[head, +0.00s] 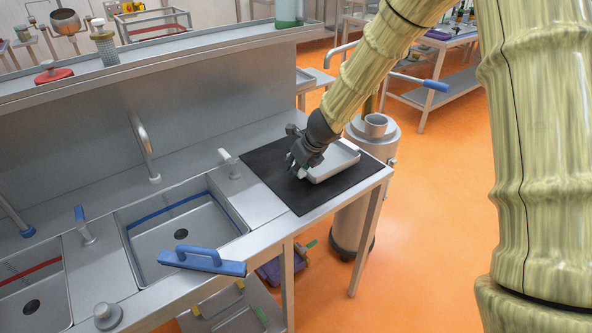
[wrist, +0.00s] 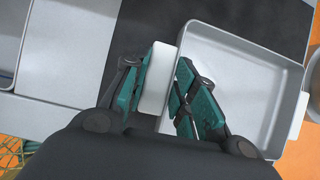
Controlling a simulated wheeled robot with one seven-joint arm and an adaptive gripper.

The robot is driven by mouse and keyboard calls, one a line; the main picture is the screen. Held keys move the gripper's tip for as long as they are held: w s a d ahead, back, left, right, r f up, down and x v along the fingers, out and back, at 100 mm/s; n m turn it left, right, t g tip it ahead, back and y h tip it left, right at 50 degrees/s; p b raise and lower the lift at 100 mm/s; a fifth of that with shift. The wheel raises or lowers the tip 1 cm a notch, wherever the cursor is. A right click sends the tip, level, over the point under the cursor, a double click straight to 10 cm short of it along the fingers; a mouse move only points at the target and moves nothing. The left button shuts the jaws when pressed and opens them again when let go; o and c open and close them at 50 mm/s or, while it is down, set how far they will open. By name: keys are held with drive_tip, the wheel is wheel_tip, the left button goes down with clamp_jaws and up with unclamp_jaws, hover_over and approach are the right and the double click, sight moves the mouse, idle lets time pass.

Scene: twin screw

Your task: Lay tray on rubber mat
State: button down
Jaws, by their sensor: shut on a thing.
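The tray (head: 338,165) is a shallow, pale grey-white pan with a white handle at each end. It is over the black rubber mat (head: 309,198) at the right end of the steel counter. It looks level, and I cannot tell whether it rests fully on the mat. My gripper (head: 299,172) is at the tray's left end. In the wrist view my gripper's teal-padded fingers (wrist: 168,92) are shut around the near white handle (wrist: 158,72), with the tray's basin (wrist: 245,85) on the right. The dark mat (wrist: 150,18) shows beneath.
A grey metal cylinder (head: 354,215) stands on the orange floor beyond the counter's right end.

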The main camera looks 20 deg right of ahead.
drive_tip(key=shift+w+f, duration=0.15)
drive_tip(key=shift+f, duration=1.6)
drive_tip(key=c, duration=1.1)
unclamp_jaws()
drive_tip(key=shift+c, duration=0.2)
drive_tip(key=v, duration=1.2)
drive_tip(key=shift+p, duration=0.3)
